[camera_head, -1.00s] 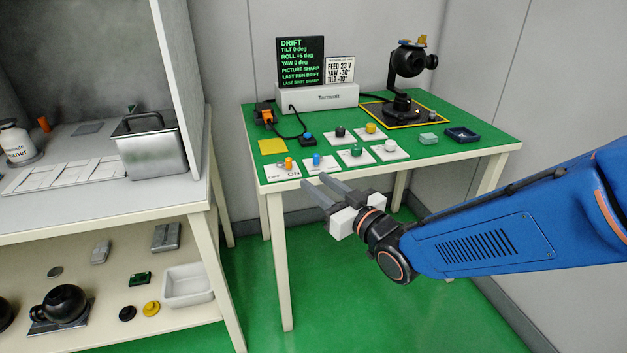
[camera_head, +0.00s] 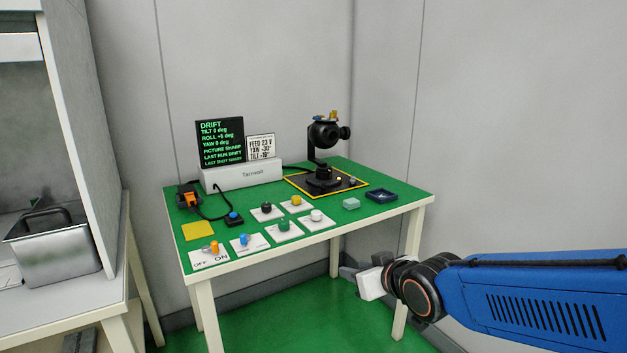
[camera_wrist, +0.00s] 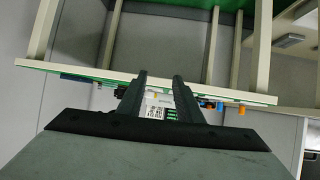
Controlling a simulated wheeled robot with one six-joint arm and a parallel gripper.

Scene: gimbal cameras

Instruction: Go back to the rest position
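My blue arm reaches in from the right in the head view. My gripper (camera_head: 352,270) is in front of the green-topped table (camera_head: 370,209), low near its right front leg, with its dark fingers partly hidden behind its white block. In the wrist view my gripper (camera_wrist: 160,80) has its two dark fingers apart, with nothing seen held between them. The wrist picture looks upside down; the table's front edge (camera_wrist: 75,70) runs across behind the fingers.
The table holds a gimbal camera (camera_head: 327,133), a readout screen (camera_head: 220,142), several knob plates such as an orange switch (camera_head: 214,247), a teal block (camera_head: 351,203) and a dark blue tray (camera_head: 381,195). A grey bench (camera_head: 75,290) with a metal bin (camera_head: 55,252) stands left. Green floor lies between.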

